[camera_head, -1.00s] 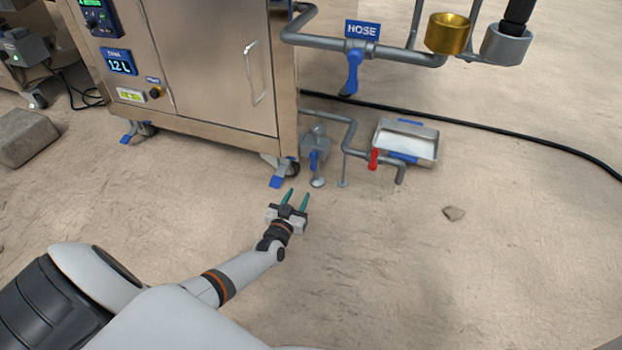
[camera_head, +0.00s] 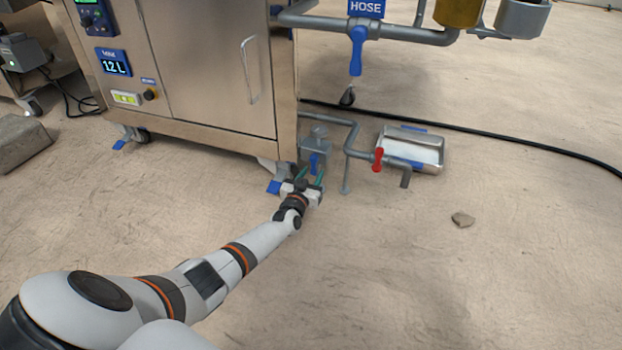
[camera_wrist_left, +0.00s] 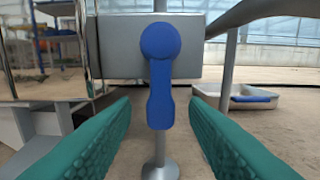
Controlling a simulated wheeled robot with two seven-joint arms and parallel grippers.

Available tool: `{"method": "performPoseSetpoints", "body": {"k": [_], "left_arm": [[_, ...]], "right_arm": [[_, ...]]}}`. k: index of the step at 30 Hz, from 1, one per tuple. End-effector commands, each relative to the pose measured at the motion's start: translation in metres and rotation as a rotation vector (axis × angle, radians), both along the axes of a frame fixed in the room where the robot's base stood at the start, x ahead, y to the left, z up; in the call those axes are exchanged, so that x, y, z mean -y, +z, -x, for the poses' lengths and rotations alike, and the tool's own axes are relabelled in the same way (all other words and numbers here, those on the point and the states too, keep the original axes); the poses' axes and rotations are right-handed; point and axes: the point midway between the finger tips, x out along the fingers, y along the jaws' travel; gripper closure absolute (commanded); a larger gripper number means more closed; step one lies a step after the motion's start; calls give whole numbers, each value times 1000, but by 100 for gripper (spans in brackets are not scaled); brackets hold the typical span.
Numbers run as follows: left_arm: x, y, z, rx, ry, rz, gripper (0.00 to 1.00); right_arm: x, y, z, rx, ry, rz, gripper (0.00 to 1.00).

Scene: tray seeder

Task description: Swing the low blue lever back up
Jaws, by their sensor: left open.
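The low blue lever (camera_head: 314,162) is on a small grey valve box (camera_head: 316,146) beside the lower right corner of the steel machine. In the left wrist view the lever (camera_wrist_left: 160,85) hangs straight down from its round hub on the grey box (camera_wrist_left: 122,45). My left gripper (camera_head: 312,178) is open just in front of the lever. In the left wrist view its green fingers (camera_wrist_left: 160,130) stand on either side of the lever's lower end, with a gap on both sides. Whether the tips reach level with the lever is hard to tell. My right gripper is not in view.
A red lever (camera_head: 378,158) sits on the low pipe to the right, next to a metal tray (camera_head: 441,150). A bigger blue lever (camera_head: 357,50) hangs below the HOSE sign (camera_head: 366,8). A caster brake pedal (camera_head: 274,187) is close left of my gripper.

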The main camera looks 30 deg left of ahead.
Motion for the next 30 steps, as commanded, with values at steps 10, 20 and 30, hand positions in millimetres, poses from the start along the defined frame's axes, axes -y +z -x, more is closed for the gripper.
{"method": "performPoseSetpoints", "body": {"k": [10, 20, 30], "left_arm": [[0, 0, 0, 0, 0, 0, 99], [2, 0, 0, 8, -1, 34, 100], [13, 1, -2, 59, -1, 247, 100]], "right_arm": [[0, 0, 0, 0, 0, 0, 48], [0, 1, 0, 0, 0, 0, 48], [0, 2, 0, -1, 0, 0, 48]]}}
